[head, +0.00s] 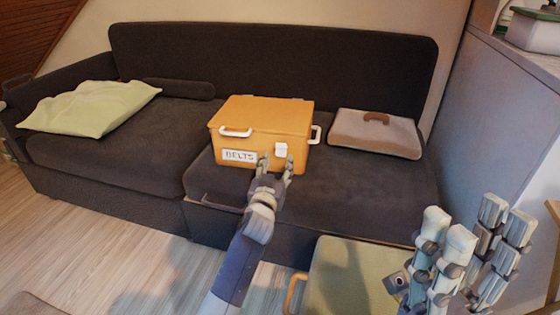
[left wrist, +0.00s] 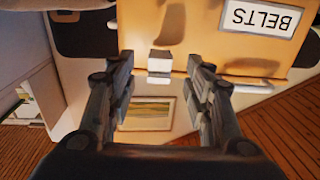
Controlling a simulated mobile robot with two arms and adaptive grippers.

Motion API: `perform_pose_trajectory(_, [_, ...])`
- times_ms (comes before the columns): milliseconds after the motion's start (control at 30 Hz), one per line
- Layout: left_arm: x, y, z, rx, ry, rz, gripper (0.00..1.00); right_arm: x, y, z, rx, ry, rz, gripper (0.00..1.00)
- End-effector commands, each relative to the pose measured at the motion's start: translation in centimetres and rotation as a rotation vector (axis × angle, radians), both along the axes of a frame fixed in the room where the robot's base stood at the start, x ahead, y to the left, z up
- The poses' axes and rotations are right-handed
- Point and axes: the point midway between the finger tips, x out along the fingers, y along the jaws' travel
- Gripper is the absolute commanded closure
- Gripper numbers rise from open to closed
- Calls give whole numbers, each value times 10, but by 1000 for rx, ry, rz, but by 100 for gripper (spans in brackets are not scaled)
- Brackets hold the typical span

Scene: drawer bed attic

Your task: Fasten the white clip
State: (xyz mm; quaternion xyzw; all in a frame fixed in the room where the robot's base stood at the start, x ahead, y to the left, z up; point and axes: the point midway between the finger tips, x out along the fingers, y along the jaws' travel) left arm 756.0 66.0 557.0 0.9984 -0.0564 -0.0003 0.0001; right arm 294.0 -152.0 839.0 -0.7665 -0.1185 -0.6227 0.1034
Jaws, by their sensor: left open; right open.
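The orange box labelled BELTS (head: 262,122) sits on the sofa with its lid down. The white clip (head: 281,150) is on its front face, right of the label; whether it is latched is too small to tell. My left gripper (head: 275,163) is open in front of the box, just below the clip. In the left wrist view, which shows the label upside down, the clip (left wrist: 160,61) lies beyond and between the open fingertips (left wrist: 163,72), apart from them. My right gripper (head: 472,225) is open and empty at the lower right, away from the box.
A green cushion (head: 92,107) lies on the left of the sofa. A beige case (head: 375,134) with a brown handle lies right of the box. A greenish case (head: 352,275) is in front of the sofa near my right gripper. Wooden floor (head: 95,245) is clear at left.

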Motion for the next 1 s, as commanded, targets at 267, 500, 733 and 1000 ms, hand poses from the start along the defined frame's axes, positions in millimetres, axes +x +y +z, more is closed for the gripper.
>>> perform_pose_trajectory(267, [36,-4,-2,1,0,0,53,3,1,-2,-3,-47,-3,53])
perform_pose_trajectory(500, [45,-5,0,0,-1,0,53,5,2,2,-5,-62,-4,53])
perform_pose_trajectory(733, [45,-5,0,0,0,0,53,5,2,3,-6,-62,-4,53])
perform_pose_trajectory(1000, [45,-5,0,0,0,0,98,4,2,3,-6,-62,-3,53])
